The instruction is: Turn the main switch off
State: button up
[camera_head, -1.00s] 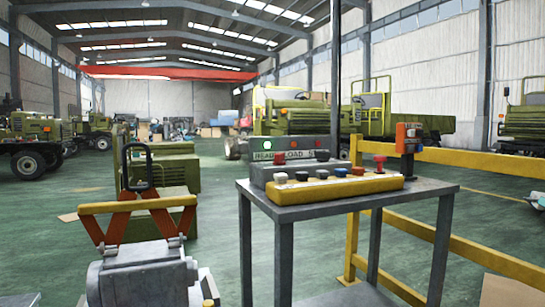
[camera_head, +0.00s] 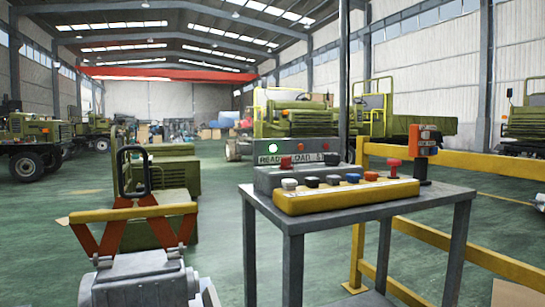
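A small orange box (camera_head: 428,135) stands on a dark post at the right end of the metal table; it may be the main switch, but its setting cannot be read. In front lies a yellow control box (camera_head: 352,195) with several coloured push buttons and a red mushroom button (camera_head: 393,167) at its right end. Behind it is a grey box (camera_head: 266,182) with red knobs and a partly hidden label panel (camera_head: 297,158) reading roughly "READY", "LOAD" and "ST". A green lamp (camera_head: 273,148) on top is lit.
The metal table (camera_head: 296,224) stands before a yellow rail (camera_head: 478,160). Green trucks (camera_head: 300,122) stand behind. Green floor (camera_head: 222,225) is clear between machine and table.

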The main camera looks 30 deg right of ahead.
aim_at(285, 162)
jog(key=i, duration=0.35)
jog(key=z, duration=0.8)
